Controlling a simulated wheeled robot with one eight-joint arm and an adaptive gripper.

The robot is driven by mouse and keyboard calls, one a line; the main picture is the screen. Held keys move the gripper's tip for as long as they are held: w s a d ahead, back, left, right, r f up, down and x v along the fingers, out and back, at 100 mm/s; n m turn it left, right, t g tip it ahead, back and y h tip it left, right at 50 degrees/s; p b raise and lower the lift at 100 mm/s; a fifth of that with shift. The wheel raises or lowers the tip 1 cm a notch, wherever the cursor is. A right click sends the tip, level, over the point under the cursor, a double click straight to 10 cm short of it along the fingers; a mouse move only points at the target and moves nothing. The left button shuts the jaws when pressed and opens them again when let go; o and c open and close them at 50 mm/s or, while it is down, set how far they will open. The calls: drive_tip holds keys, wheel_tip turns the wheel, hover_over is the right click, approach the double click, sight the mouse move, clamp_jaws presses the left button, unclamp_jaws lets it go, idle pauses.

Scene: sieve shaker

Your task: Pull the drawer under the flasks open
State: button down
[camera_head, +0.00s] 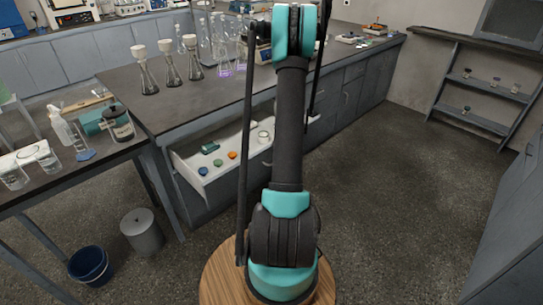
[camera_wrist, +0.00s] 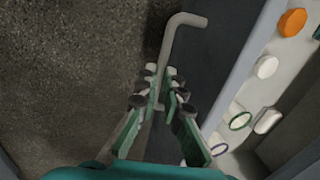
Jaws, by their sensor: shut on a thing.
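The drawer (camera_head: 187,171) under the flasks stands open from the dark-topped bench. Small items lie inside, including a blue, a green and an orange round piece. Several flasks with white tops (camera_head: 172,68) stand on the bench above. In the wrist view, the drawer's pale front rim (camera_wrist: 243,62) runs diagonally, with its grey front face beside it. My gripper (camera_wrist: 165,80) is shut on the bent grey drawer handle (camera_wrist: 180,28); the fingers hide part of the bar. In the head view my arm covers the gripper and part of the drawer front.
A side table at the left holds beakers (camera_head: 48,157), a wash bottle and a jar (camera_head: 119,122). Below it stand a grey bin (camera_head: 142,232) and a blue bucket (camera_head: 88,265). A shelf rack (camera_head: 480,90) stands at the right. The floor (camera_head: 385,190) between is clear.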

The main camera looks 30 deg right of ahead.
drive_tip(key=shift+s+d, duration=0.1)
drive_tip(key=shift+s, duration=0.3)
drive_tip(key=c, duration=1.6)
unclamp_jaws()
drive_tip(key=r, duration=0.4)
drive_tip(key=s+r, duration=0.1)
drive_tip(key=r, duration=0.2)
drive_tip(key=s+r, duration=0.1)
drive_tip(key=r, duration=0.3)
drive_tip(key=shift+s+d+r, duration=0.1)
drive_tip(key=shift+d+r, duration=0.25)
